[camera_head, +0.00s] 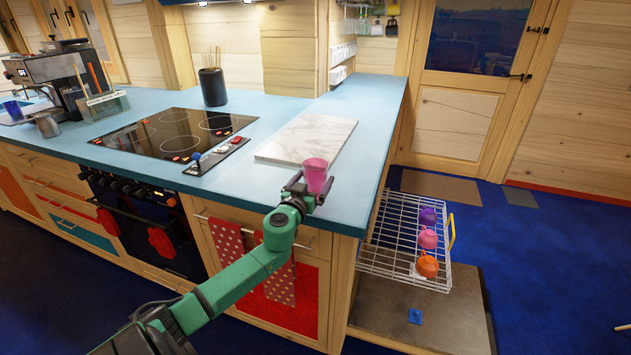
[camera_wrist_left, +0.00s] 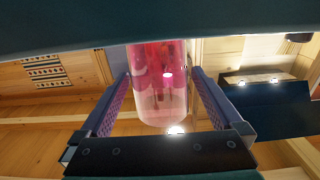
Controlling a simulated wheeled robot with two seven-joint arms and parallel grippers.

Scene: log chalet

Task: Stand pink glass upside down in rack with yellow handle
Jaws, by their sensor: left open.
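The pink glass (camera_head: 316,175) is at the counter's front corner, right by my left gripper (camera_head: 306,190). In the left wrist view the clear pink glass (camera_wrist_left: 160,85) is between the two fingers of the open gripper (camera_wrist_left: 160,100). The finger on the right stands apart from it; contact on the left is hard to tell. The white wire rack (camera_head: 388,229) is pulled out low beside the counter, with its yellow handle (camera_head: 452,232) on the right side. My right gripper is not in view.
The rack holds a purple cup (camera_head: 427,216), a pink cup (camera_head: 427,238) and an orange cup (camera_head: 427,265) along its right side; its left part looks empty. A marble board (camera_head: 306,139) and a cooktop (camera_head: 174,134) are on the blue counter (camera_head: 262,180).

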